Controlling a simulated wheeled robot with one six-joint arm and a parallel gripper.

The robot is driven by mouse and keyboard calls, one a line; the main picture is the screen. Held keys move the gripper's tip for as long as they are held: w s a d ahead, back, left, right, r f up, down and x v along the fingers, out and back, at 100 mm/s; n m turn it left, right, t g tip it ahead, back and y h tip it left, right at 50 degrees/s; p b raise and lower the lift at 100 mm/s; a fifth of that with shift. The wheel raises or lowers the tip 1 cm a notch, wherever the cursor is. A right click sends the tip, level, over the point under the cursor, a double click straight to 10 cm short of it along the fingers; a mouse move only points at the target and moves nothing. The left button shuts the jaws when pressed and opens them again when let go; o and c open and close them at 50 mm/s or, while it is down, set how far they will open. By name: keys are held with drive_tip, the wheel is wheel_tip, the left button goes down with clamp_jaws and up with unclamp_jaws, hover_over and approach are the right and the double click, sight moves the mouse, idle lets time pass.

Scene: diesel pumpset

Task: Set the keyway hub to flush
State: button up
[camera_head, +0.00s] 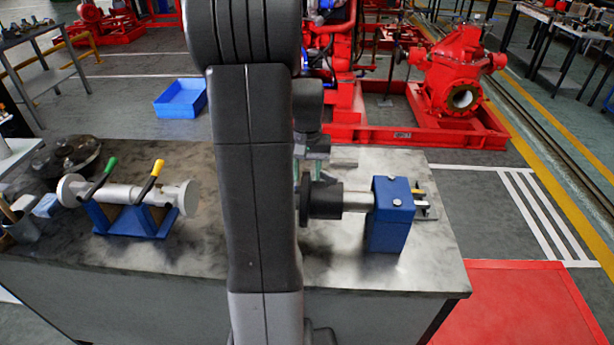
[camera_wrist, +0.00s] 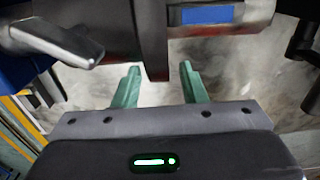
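The keyway hub (camera_head: 325,201), a dark barrel with a wider flange, sits on a silver shaft (camera_head: 357,201) held by a blue block (camera_head: 391,222). In the wrist view its flange (camera_wrist: 153,42) stands in the middle, with the barrel (camera_wrist: 105,25) to its left. To its right is a metallic piece with a blue rectangular inset (camera_wrist: 207,14). My gripper (camera_wrist: 160,67) is open, its green fingers apart on either side of the flange's lower edge, with visible gaps.
A metal-topped bench (camera_head: 270,270) carries the block. A silver lever (camera_wrist: 55,38) shows beside the hub in the wrist view. To the left, a silver cylinder with green and yellow handles rests on a blue stand (camera_head: 150,222). A red pump (camera_head: 455,80) and blue bin (camera_head: 181,99) stand beyond.

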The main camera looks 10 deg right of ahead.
drive_tip(key=shift+f, duration=0.95)
drive_tip(key=shift+c, duration=0.2)
clamp_jaws()
drive_tip(key=w+a, duration=0.2)
drive_tip(key=a, duration=0.7)
drive_tip(key=shift+w+a, duration=0.2)
drive_tip(key=shift+w, duration=0.15)
drive_tip(key=shift+r, duration=0.1)
